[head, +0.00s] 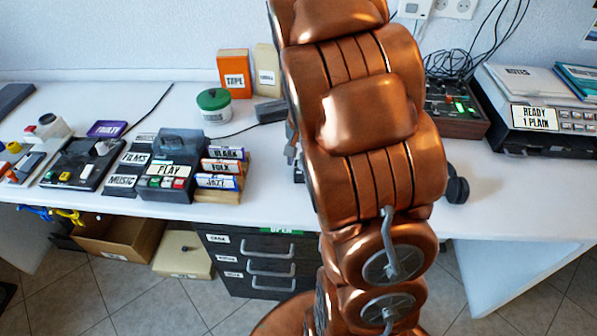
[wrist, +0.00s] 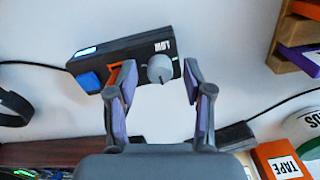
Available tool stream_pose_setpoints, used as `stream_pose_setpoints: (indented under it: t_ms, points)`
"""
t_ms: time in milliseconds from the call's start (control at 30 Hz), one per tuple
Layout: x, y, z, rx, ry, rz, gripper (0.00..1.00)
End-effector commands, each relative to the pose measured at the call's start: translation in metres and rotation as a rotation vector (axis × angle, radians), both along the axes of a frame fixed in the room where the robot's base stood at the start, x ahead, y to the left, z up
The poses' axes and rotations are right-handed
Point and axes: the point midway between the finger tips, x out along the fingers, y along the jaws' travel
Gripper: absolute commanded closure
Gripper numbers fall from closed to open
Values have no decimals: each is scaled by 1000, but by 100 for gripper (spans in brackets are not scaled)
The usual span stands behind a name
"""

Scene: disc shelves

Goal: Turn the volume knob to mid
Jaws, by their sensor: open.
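The volume knob (wrist: 160,69) is a round grey knob on one end of a small dark box (wrist: 125,57) in the wrist view. A white label reading LOW, upside down, is beside the knob. The box also has a blue button and a lit strip. My gripper (wrist: 152,76) is open, with one finger on each side of the knob. A gap shows on the right; whether the left finger touches the box I cannot tell. The knob's pointer direction is too small to read. In the head view my arm hides the knob and most of the gripper.
An orange TAPE box (head: 233,73), a green-lidded tub (head: 214,105) and a PLAY player (head: 171,167) stand left of my arm on the white desk (head: 110,90). A dark panel with green lights (head: 452,106) is on the right. Cables cross the desk.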

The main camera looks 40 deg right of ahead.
Motion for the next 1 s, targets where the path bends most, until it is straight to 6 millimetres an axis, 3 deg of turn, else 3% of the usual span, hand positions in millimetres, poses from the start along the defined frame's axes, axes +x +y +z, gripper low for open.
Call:
stream_pose_setpoints:
  t_ms: [1000]
  points:
    - [0, 1, 2, 1, 1, 1014, 49]
